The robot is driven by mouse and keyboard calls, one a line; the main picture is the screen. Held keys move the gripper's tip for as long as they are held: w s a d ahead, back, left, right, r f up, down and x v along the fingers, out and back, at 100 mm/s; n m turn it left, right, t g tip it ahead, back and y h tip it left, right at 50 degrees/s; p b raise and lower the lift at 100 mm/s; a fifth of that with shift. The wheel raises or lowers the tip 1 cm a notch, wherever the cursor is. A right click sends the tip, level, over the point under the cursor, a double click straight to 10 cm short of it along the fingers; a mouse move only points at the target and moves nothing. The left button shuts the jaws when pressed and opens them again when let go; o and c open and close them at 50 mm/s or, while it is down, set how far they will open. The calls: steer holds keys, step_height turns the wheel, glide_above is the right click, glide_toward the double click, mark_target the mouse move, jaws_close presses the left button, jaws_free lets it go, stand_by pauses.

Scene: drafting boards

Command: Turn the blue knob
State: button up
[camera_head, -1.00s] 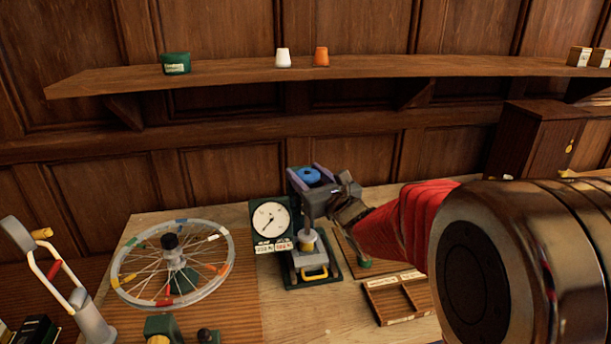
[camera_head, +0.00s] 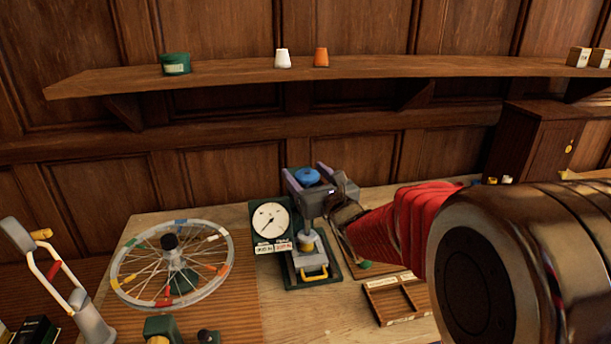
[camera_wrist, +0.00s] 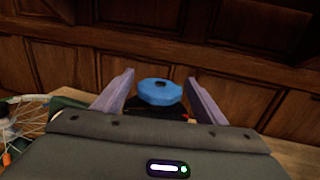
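The blue knob (camera_head: 307,176) sits at the top of a dark green press-like device with a round white dial (camera_head: 270,221). My gripper (camera_head: 306,168) is at the knob, with one finger on each side of it. In the wrist view the blue knob (camera_wrist: 159,92) lies between the two pale purple fingers of my gripper (camera_wrist: 160,77). A gap shows on both sides, so the gripper is open around the knob and not shut on it. My gripper hides the upper part of the device below the knob.
A spoked wheel (camera_head: 130,282) lies left of the device. A wooden divided tray (camera_head: 388,312) is to the right. A long shelf (camera_head: 240,78) runs along the wall above. A dark cabinet (camera_head: 530,142) stands at the back right.

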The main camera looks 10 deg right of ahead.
steer(key=shift+s, duration=0.1)
steer(key=v, duration=1.3)
steer(key=shift+s, duration=0.3)
steer(key=s+a+f+n+g+y, duration=0.25)
steer(key=s+a+n+g, duration=0.25)
steer(key=s+a+n, duration=0.4)
steer(key=s+a+f+n+g+y, duration=0.25)
steer(key=s+a+n+g, duration=0.35)
steer(key=n, duration=0.5)
steer(key=s+d+f+n+g+h, duration=0.1)
steer(key=s+d+f+n+h, duration=0.25)
steer(key=s+n, duration=0.35)
steer(key=d+n+h, duration=0.5)
steer(key=d+n, duration=0.1)
steer(key=d, duration=0.2)
steer(key=shift+s+d+n, duration=0.3)
steer(key=shift+s, duration=0.15)
